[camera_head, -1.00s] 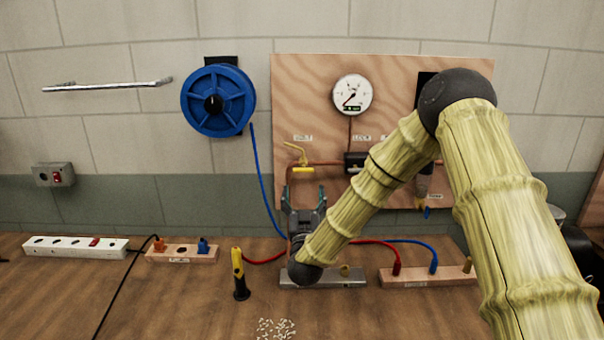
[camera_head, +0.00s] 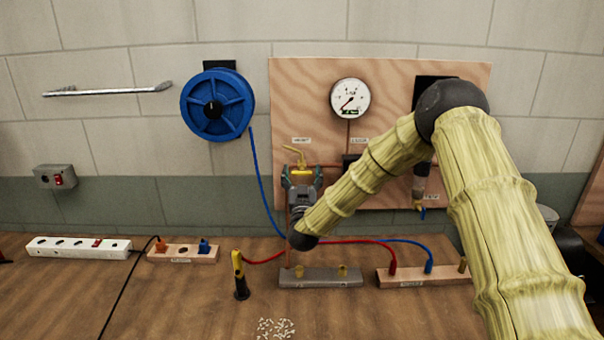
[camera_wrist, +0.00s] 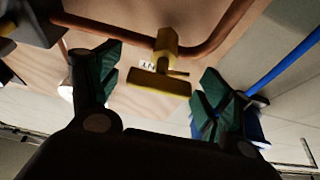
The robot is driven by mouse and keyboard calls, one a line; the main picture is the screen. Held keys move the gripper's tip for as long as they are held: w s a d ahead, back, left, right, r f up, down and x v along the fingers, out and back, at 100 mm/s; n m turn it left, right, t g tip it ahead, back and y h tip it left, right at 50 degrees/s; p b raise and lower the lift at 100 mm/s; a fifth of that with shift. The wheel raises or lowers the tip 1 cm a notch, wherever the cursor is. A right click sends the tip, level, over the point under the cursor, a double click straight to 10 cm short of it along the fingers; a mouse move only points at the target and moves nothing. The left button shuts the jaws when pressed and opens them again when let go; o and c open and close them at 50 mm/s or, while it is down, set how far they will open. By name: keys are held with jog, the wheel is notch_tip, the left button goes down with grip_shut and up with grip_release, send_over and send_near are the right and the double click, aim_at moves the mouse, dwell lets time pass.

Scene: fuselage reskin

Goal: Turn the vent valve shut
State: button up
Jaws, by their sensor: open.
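The vent valve (camera_head: 302,169) is a yellow fitting on the copper pipe of the plywood panel, with a thin yellow piece (camera_head: 294,152) slanting above it and a small label over it. In the wrist view, the yellow valve (camera_wrist: 164,45) has a yellow crossbar (camera_wrist: 159,83) facing me. My gripper (camera_head: 302,176) is upright just in front of the valve, with its fingers on either side. In the wrist view, my gripper (camera_wrist: 158,78) is open, with green fingertips apart and the crossbar between them. I see no clear contact. My gripper hides the lower valve area.
A round gauge (camera_head: 350,98) is at the panel's upper middle. A blue hose reel (camera_head: 217,104) hangs to the left, its hose running down near the valve. A yellow-and-black tool (camera_head: 239,275) stands on the bench, beside a grey block (camera_head: 320,279) with brass fittings.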

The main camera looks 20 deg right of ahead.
jog(key=c, duration=1)
jog(key=shift+c, duration=0.2)
